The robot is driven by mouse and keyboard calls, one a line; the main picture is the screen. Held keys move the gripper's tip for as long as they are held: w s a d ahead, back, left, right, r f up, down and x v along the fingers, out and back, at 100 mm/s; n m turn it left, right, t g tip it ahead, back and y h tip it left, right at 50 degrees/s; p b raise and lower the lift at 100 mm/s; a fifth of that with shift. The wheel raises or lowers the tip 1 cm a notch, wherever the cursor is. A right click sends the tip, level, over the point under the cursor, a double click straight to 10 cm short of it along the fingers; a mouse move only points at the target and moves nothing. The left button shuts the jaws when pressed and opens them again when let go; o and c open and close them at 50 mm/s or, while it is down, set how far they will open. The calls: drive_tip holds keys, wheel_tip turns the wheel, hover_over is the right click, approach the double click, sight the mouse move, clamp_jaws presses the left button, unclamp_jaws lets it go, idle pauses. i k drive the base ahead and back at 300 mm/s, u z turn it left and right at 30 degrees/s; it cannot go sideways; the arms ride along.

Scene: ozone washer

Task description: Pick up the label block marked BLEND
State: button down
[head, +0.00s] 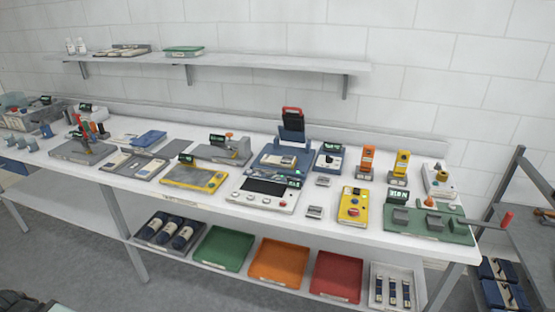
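I cannot make out the word BLEND on anything in the head view; the lettering is too small to read. Two small pale grey blocks, one nearer the front (315,212) and one behind it (322,181), lie on the white bench (120,184) right of its middle. Small dark tags with green lettering stand on several devices, such as one tag (186,158) at the yellow-framed panel and another (399,196) at the green board. I cannot tell which of these, if any, is the label block. My gripper is not in view.
The bench top is crowded with devices, including a blue machine (270,160), a yellow box (353,205) and a green board (430,228). Green (222,248), orange (277,262) and red (336,275) trays sit on the lower shelf. A dark rack stands at right.

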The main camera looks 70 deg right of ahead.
sight(286, 158)
drive_tip(key=z, duration=0.1)
drive_tip(key=i, duration=1.45)
drive_tip(key=z, duration=1.35)
